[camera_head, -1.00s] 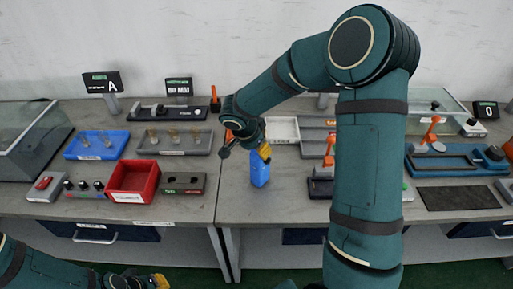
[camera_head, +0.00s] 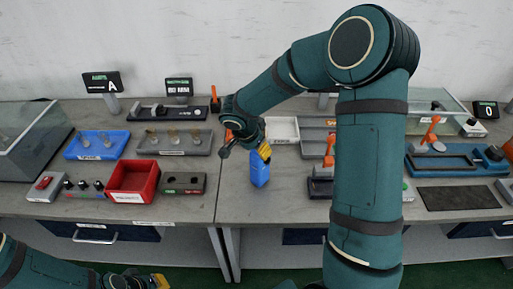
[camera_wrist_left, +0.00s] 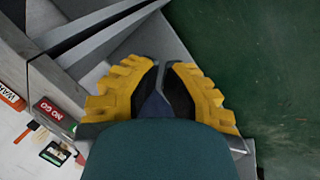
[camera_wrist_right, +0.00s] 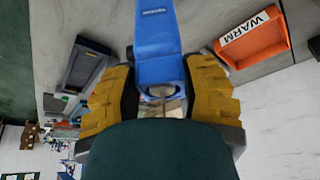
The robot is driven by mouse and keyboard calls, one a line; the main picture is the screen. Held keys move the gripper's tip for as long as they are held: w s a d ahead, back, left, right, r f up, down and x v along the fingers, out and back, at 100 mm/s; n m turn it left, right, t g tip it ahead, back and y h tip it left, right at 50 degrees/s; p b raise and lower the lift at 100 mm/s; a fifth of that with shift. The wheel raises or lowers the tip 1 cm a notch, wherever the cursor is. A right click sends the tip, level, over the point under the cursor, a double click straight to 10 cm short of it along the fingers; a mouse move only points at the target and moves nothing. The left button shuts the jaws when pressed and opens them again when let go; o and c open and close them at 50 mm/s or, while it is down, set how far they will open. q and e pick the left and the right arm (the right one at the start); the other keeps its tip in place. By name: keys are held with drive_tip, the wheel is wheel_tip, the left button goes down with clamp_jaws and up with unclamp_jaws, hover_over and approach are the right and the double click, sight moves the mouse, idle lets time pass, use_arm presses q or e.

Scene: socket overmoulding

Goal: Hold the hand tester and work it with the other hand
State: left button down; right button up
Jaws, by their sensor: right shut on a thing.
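The blue hand tester (camera_head: 260,176) stands upright over the grey bench near its front edge, in the middle of the head view. My right gripper (camera_head: 264,152) is shut on its upper part. In the right wrist view the tester (camera_wrist_right: 157,45) runs between the two yellow fingers, with an opening and a metal part visible at its near end. Whether it touches the bench is unclear. My left gripper (camera_head: 158,281) is low at the left, in front of the bench and apart from the tester. In the left wrist view its fingertips (camera_wrist_left: 163,66) nearly meet, with nothing seen held.
A red bin (camera_head: 133,192) and a dark grey block (camera_head: 183,184) stand left of the tester. A white tray (camera_head: 281,138) lies behind it. My right arm hides part of the right bench. An orange WARM tray (camera_wrist_right: 262,50) shows in the right wrist view.

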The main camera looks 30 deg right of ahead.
sight(256, 173)
use_arm(q)
drive_tip(key=w+d+r+t, duration=0.1)
drive_tip(key=w+d, duration=0.3)
drive_tip(key=d, duration=0.4)
drive_tip(key=w+d+r+m+t, duration=0.1)
drive_tip(key=w+d+r+t, duration=0.1)
drive_tip(key=w+d, duration=0.3)
drive_tip(key=w+d+r+t+h, duration=0.1)
drive_tip(key=w+d+t, duration=0.3)
drive_tip(key=d, duration=0.7)
drive_tip(key=shift+w+d+r, duration=0.35)
drive_tip(key=shift+w+r, duration=0.25)
drive_tip(key=shift+w, duration=0.1)
drive_tip(key=s+d+r+t, duration=0.1)
drive_tip(key=d, duration=0.3)
drive_tip(key=d+r+t, duration=0.1)
drive_tip(key=d+r, duration=0.1)
drive_tip(key=d, duration=0.3)
drive_tip(key=s+d+r+t, duration=0.1)
drive_tip(key=d, duration=0.3)
drive_tip(key=shift+s+d+r, duration=0.3)
drive_tip(key=shift+d, duration=0.1)
drive_tip(key=s+d+r+t, duration=0.3)
drive_tip(key=s+d+r, duration=0.1)
drive_tip(key=s+d, duration=0.55)
drive_tip(key=w+a, duration=0.2)
drive_tip(key=w, duration=0.6)
drive_tip(key=shift+w+f+n, duration=0.25)
drive_tip(key=shift+n, duration=0.15)
drive_tip(key=shift+w, duration=0.15)
